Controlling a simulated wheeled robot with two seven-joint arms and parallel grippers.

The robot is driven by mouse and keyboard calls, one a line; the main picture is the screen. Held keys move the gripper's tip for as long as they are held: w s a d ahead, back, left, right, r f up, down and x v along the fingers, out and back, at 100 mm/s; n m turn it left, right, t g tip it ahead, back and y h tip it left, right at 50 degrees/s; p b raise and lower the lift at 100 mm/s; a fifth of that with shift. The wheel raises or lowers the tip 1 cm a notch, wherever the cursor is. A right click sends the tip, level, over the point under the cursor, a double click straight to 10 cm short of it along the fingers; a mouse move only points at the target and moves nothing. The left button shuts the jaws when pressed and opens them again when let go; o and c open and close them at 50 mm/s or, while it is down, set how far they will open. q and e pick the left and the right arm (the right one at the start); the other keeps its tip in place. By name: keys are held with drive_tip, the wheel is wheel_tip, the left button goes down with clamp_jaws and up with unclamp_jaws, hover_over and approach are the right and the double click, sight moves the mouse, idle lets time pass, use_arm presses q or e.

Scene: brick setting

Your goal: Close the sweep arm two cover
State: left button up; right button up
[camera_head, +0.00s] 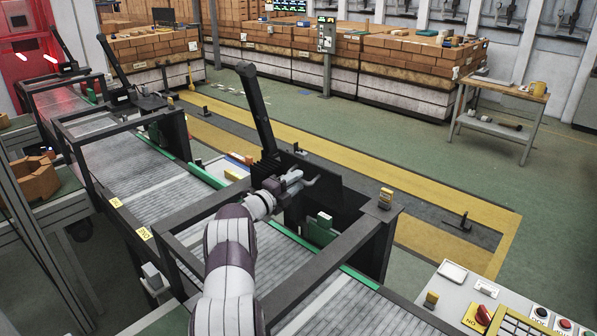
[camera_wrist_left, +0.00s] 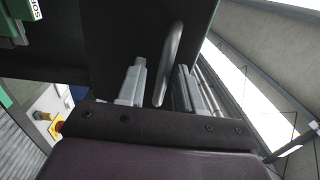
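The sweep arm two cover appears to be the dark flat panel (camera_head: 328,190) beside the conveyor, below a raised dark sweep arm (camera_head: 257,110). In the left wrist view the dark panel (camera_wrist_left: 125,30) fills the upper middle, with a grey curved handle (camera_wrist_left: 172,60) on it. My left gripper (camera_head: 303,182) is at the panel's face. In the left wrist view its two grey fingers (camera_wrist_left: 163,88) stand apart, one on each side of the handle, and seem not to pinch it. The panel's hinge side cannot be made out. My right gripper is not in view.
The roller conveyor (camera_head: 160,190) runs diagonally under dark frames. A control panel (camera_head: 500,310) with a red switch and buttons is at the lower right. A small work table (camera_head: 500,105) and brick stacks (camera_head: 420,60) stand behind. The green floor (camera_head: 400,130) is mostly clear.

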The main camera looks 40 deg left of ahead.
use_arm(q)
drive_tip(key=shift+w+a+f, duration=0.1)
drive_tip(key=shift+w+a, duration=0.05)
drive_tip(key=shift+w, duration=0.7)
drive_tip(key=shift+s+d+r, duration=0.3)
drive_tip(key=shift+d+r, duration=0.2)
drive_tip(key=shift+d, duration=0.1)
drive_tip(key=shift+w+a+f, duration=0.25)
drive_tip(key=c, duration=0.6)
drive_tip(key=shift+s, duration=0.15)
clamp_jaws()
drive_tip(key=shift+r, duration=0.15)
